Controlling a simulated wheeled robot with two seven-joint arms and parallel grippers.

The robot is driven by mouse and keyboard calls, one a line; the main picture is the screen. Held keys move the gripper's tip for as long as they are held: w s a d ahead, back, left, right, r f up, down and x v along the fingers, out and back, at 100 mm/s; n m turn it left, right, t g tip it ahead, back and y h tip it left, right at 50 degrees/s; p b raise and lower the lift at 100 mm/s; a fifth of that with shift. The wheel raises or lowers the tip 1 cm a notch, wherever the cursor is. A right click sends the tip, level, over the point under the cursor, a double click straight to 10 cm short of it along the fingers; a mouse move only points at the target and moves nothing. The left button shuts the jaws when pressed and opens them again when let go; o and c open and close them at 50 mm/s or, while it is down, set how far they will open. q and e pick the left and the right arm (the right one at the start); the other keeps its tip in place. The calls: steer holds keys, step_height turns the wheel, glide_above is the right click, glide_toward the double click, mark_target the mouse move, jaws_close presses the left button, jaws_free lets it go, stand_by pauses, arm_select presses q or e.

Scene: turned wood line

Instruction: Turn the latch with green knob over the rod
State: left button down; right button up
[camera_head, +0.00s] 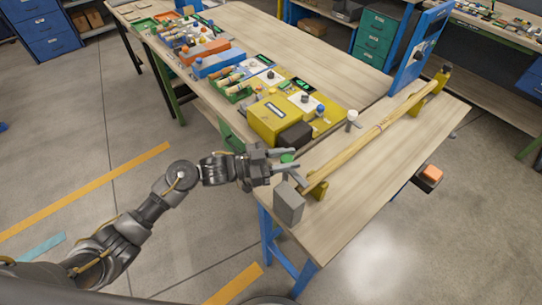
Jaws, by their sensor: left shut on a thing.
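The wooden rod (375,132) lies along the near bench, resting on yellow supports near its two ends. The latch's green knob (287,158) is at the rod's near-left end, beside the bench's left edge. My left gripper (285,162) reaches in from the left and is shut on the green knob, with its fingers on either side of it. The fingers hide much of the latch, so I cannot tell exactly how its arm lies relative to the rod. My right gripper is not in view.
A grey block (289,203) stands at the bench's near corner, close below my gripper. A white-topped post (352,117) stands behind the rod. A yellow box (284,117) and several fixtures fill the table behind. A blue upright panel (418,48) stands near the rod's far end.

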arm_select(q)
steer(key=shift+t, duration=0.3)
steer(key=c, duration=1.1)
jaws_free()
steer(key=shift+o, duration=0.2)
steer(key=b+v, duration=0.3)
steer(key=v, duration=0.7)
steer(key=shift+s+a, duration=0.15)
steer(key=shift+a, duration=0.2)
